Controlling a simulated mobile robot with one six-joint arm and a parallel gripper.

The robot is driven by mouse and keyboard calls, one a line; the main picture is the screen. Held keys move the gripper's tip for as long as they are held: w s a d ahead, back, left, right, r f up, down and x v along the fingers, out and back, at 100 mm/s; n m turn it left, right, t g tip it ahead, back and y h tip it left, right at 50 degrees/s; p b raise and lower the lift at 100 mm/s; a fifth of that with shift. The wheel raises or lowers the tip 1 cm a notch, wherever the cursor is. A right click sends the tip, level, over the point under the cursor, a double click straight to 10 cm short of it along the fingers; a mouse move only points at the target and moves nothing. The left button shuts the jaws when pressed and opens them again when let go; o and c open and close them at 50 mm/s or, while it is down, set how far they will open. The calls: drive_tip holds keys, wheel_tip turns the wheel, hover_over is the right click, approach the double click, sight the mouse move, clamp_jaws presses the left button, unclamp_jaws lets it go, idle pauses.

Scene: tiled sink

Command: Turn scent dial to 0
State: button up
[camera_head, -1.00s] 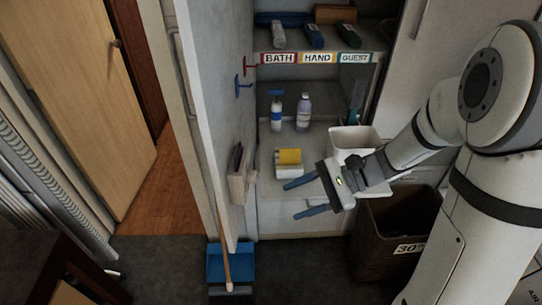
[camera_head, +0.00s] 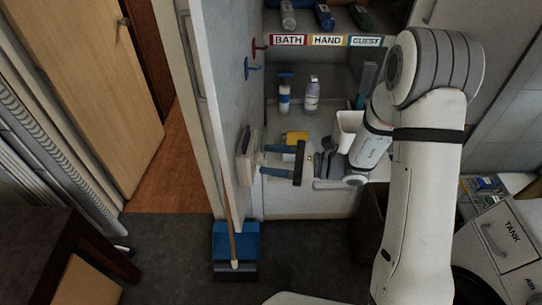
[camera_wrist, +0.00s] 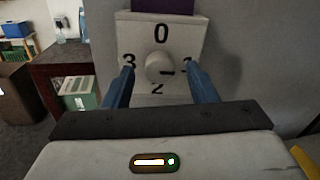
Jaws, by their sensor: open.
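The scent dial (camera_wrist: 159,67) is a round white knob on a pale box (camera_wrist: 190,28) in the wrist view. Its dark mark points right, towards a numeral partly hidden by my right finger. 0 is above the knob, 3 at its left and 2 below. In the head view the box (camera_head: 243,163) is fixed to the side panel, its dial face hard to make out. My gripper (camera_head: 264,160) is open, its blue fingers pointing at the box. In the wrist view the fingers (camera_wrist: 160,76) stand either side of the knob, with gaps showing between.
A yellow item (camera_head: 296,137), a blue-topped bottle (camera_head: 284,97) and a white bottle (camera_head: 312,96) stand in the cabinet behind my gripper. A white bin (camera_head: 348,130) is to the right. A blue dustpan (camera_head: 235,240) and broom (camera_head: 231,228) are below the box.

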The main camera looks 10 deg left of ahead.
drive_tip(key=shift+a, duration=0.35)
drive_tip(key=shift+c, duration=0.5)
